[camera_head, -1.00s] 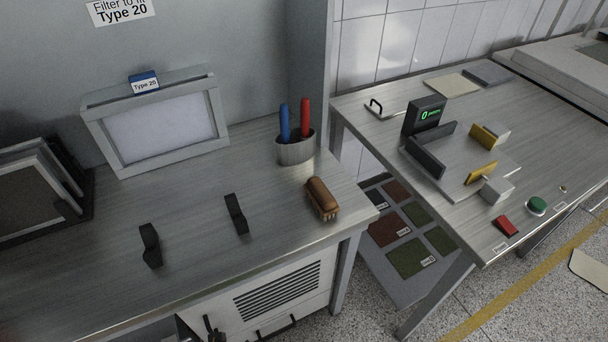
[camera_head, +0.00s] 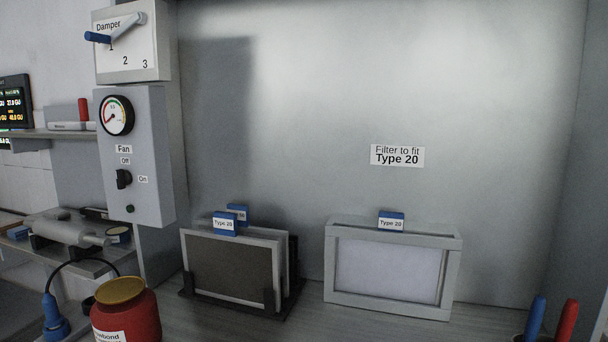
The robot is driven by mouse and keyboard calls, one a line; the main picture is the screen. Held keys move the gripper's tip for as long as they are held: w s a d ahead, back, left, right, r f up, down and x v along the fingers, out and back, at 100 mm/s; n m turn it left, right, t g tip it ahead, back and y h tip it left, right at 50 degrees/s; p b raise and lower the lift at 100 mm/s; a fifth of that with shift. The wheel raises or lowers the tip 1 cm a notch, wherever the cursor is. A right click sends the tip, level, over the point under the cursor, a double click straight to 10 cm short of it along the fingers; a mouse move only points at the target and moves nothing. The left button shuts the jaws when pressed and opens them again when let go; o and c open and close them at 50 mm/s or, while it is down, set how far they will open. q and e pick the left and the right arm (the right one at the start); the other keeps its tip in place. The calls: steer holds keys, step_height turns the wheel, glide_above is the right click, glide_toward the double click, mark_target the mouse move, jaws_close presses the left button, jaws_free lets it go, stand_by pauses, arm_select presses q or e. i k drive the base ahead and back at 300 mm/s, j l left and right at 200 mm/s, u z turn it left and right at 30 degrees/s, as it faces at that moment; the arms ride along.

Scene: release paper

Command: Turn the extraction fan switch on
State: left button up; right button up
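The fan switch (camera_head: 124,179) is a black rotary knob on a grey control box (camera_head: 157,150) at the left. The label "Fan" is above it, with "Off" over the knob and "On" to its right. The knob's handle looks roughly upright, toward "Off". A round gauge (camera_head: 116,115) sits above the knob, its needle toward the lower left. A small dark button or lamp (camera_head: 130,209) is below the knob. Neither of my grippers shows in this view.
A damper panel (camera_head: 125,45) with a blue-tipped lever is above the box. A red jar (camera_head: 126,318) stands at the lower left near a cabled blue tool (camera_head: 54,318). Racked filters (camera_head: 232,268) and a framed filter (camera_head: 388,270) stand on the bench. Bare back wall lies between.

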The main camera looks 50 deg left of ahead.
mark_target(124, 177)
steer(key=u, duration=2.45)
